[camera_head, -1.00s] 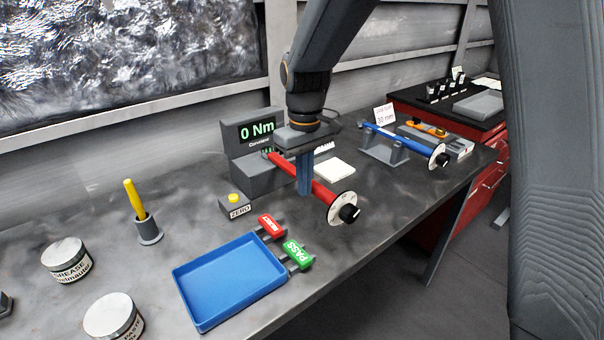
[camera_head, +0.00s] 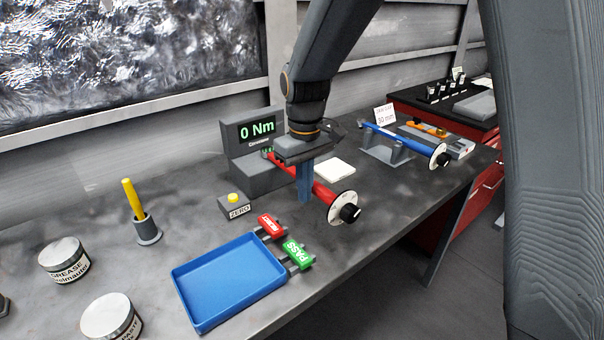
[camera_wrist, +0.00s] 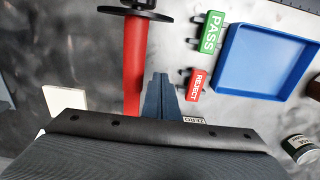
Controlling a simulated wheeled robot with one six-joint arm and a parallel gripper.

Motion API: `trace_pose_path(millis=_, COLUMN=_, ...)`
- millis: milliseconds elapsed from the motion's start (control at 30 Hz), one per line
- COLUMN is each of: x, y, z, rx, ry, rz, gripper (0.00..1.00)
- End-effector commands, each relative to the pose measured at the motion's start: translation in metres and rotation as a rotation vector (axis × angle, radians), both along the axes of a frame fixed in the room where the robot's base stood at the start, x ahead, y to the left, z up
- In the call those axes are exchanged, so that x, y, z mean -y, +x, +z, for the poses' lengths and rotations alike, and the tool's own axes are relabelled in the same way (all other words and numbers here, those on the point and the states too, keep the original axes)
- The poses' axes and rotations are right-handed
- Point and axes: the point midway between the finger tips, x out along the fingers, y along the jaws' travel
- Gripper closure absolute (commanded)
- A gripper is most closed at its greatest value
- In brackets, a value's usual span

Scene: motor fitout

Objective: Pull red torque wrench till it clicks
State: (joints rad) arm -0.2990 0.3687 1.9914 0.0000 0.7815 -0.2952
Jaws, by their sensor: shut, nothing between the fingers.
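The red torque wrench (camera_head: 324,194) sticks out from the grey torque tester (camera_head: 252,150), its handle end with a white dial and black knob (camera_head: 345,208) toward the front of the bench. The tester's display (camera_head: 257,130) reads 0 Nm. My gripper (camera_head: 304,198) points down with its blue fingers shut and empty, on the tray side of the wrench shaft. In the wrist view the fingers (camera_wrist: 160,88) are beside the red shaft (camera_wrist: 134,65), very close to it; I cannot tell whether they touch.
A blue tray (camera_head: 228,280), red REJECT (camera_head: 271,227) and green PASS (camera_head: 298,252) stamps, and a ZERO button box (camera_head: 237,207) lie left of my gripper. A blue wrench (camera_head: 402,137) rests on a stand (camera_head: 384,152) at the right. A white pad (camera_head: 335,169) lies behind the red wrench.

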Motion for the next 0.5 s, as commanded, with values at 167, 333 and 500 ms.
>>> trace_pose_path(millis=167, x=0.0004, y=0.0003, z=0.0003, rx=0.000, ry=0.000, rz=0.000, gripper=1.00)
trace_pose_path(millis=333, x=0.0023, y=0.0017, z=0.0003, rx=0.000, ry=0.000, rz=-0.001, gripper=1.00)
trace_pose_path(millis=500, x=0.0050, y=0.0035, z=0.0003, rx=0.000, ry=0.000, rz=-0.001, gripper=1.00)
